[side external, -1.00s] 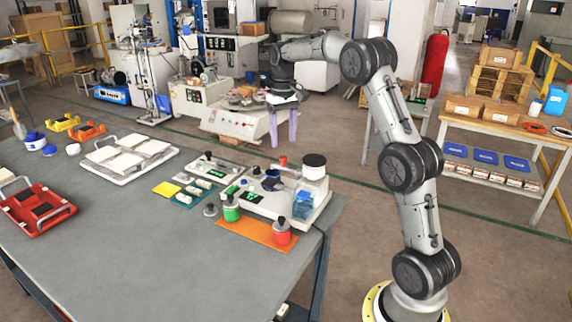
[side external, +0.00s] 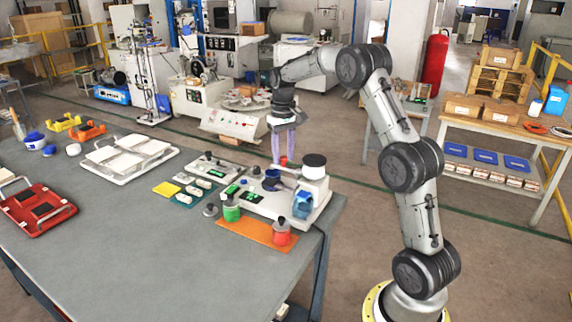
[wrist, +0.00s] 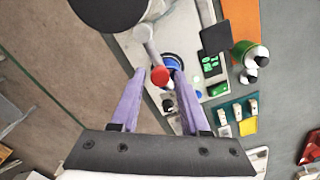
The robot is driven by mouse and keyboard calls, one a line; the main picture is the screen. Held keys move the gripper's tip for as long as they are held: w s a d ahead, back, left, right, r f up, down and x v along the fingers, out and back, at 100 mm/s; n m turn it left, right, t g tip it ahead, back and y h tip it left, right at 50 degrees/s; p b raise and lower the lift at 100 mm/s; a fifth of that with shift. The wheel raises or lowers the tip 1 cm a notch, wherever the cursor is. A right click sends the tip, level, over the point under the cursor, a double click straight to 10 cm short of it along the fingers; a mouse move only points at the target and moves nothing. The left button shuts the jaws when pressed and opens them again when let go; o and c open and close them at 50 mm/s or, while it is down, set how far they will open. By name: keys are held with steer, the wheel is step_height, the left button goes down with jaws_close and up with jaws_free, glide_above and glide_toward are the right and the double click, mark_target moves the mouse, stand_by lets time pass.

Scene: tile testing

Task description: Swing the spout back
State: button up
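The white tester (side external: 292,203) stands at the table's right edge with a black-lidded tank (side external: 314,160). In the wrist view, the spout (wrist: 151,54) is a pale tube running from a round joint to a red tip (wrist: 160,76). The red tip also shows in the side view (side external: 283,160). My gripper (side external: 283,162) points down over the tester, its two purple fingers apart. In the wrist view, my gripper (wrist: 159,73) has the red tip between its fingertips; contact cannot be told. A blue-rimmed cup (wrist: 173,64) lies behind the tip, partly hidden.
An orange mat (side external: 255,234) holds a green bottle (side external: 231,209) and a red bottle (side external: 281,232). Small pads and a yellow sheet (side external: 166,189) lie left of the tester. A white tray (side external: 110,171) and red tray (side external: 37,212) are farther left. The table's front middle is bare.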

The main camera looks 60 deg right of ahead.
jaws_close()
